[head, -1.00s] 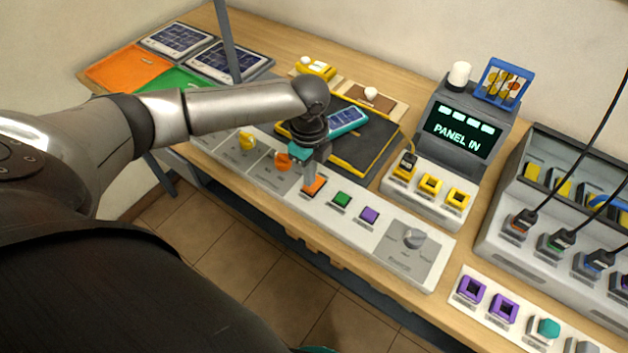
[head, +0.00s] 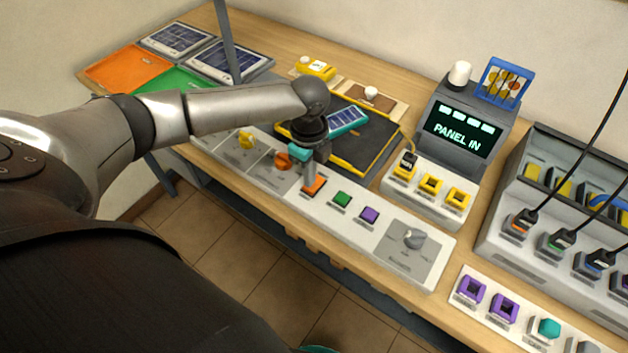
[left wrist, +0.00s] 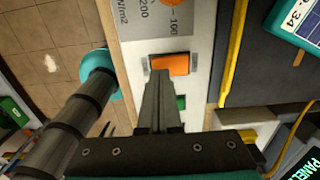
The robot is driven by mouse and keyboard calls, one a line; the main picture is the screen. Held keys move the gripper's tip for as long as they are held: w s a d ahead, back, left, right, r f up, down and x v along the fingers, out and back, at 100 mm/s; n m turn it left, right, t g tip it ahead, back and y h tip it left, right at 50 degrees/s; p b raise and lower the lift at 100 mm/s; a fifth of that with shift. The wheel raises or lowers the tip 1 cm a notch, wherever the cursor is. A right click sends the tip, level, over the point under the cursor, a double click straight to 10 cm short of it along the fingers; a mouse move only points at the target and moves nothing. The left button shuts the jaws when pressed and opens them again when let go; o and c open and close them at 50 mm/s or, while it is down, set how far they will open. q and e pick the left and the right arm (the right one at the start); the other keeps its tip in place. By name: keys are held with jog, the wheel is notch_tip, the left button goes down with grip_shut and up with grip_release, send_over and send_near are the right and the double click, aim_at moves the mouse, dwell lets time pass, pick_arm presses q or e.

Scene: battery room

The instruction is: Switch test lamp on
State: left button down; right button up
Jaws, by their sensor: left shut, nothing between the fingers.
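My left gripper (head: 311,184) is shut and empty, pointing down at the orange switch (head: 316,189) on the pale control strip along the table's front edge. In the left wrist view the closed fingertips (left wrist: 161,84) are at the near edge of the orange switch (left wrist: 170,64), touching it or just short of it; I cannot tell which. No lettering naming a test lamp is readable. A white domed lamp (head: 460,74) stands on the grey display unit (head: 462,132), whose screen reads "PANEL IN". A teal-ended arm part, probably my right arm (left wrist: 98,72), shows; its fingers are hidden.
Beside the orange switch sit a green button (head: 341,199), a purple button (head: 369,215) and a grey knob (head: 414,238); an orange knob (head: 283,160) lies on the other side. A teal-framed solar panel (head: 346,121) rests on the dark mat (head: 377,136) behind. Cables hang at right.

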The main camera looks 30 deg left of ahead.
pick_arm(q)
jog(key=shift+f+b, duration=0.35)
jog(key=shift+f, duration=0.45)
notch_tip(320, 180, up, 7)
jog(key=p, duration=0.8)
jog(key=shift+r, duration=0.15)
dwell(0.5)
